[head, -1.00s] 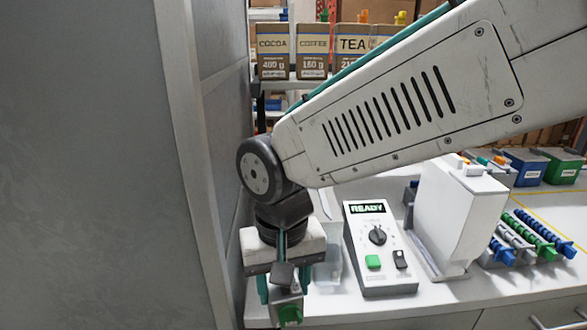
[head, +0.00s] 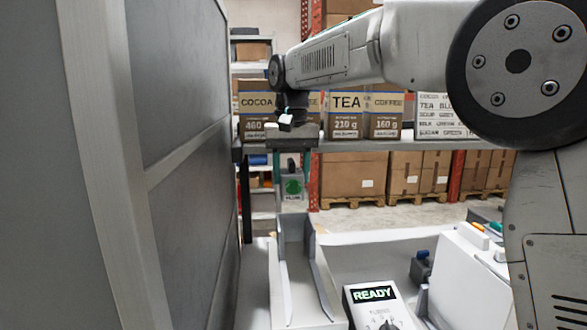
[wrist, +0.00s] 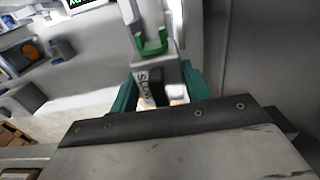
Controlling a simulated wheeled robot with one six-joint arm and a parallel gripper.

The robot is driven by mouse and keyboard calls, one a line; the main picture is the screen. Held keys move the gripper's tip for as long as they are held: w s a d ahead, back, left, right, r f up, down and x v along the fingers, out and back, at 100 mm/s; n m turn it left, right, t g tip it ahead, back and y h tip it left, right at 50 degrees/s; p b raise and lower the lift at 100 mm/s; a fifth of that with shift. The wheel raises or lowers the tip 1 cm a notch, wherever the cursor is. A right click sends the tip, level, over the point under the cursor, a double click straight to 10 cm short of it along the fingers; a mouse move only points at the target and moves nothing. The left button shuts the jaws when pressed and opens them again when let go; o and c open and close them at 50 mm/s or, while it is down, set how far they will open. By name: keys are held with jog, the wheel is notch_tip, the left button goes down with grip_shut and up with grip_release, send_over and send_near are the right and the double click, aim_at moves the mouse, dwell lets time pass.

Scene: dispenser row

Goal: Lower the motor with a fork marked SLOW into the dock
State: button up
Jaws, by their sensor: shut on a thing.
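My gripper (head: 292,162) is shut on a small grey motor (head: 292,188) with a green round face, held in the air. In the wrist view the motor carries the label SLOW (wrist: 147,86), between my teal fingers (wrist: 157,98). A green fork-shaped part (wrist: 152,46) shows just beyond it. In the head view a grey trough-like bay with raised side walls (head: 284,265), seemingly the dock, stands on the white counter below the motor. The motor appears above its far end, apart from it. The exact depth between them is unclear.
A control box with a READY display (head: 373,294) stands right of the bay. A grey cabinet wall (head: 180,160) stands close on the left. A shelf (head: 385,146) with cocoa, tea and coffee boxes is behind my gripper. A white housing (head: 465,275) is farther right.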

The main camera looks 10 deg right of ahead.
aim_at(295, 191)
jog(key=shift+w+d, duration=0.15)
jog(key=shift+d, duration=0.05)
jog(key=shift+d+f, duration=0.15)
jog(key=shift+f, duration=0.3)
jog(key=shift+s+f, duration=0.2)
jog(key=shift+f, duration=1.55)
jog(key=shift+w+d+f, duration=0.1)
jog(key=shift+d+f, duration=0.05)
jog(key=shift+f, duration=0.15)
jog(key=shift+f, duration=1.4)
jog(key=shift+f, duration=0.2)
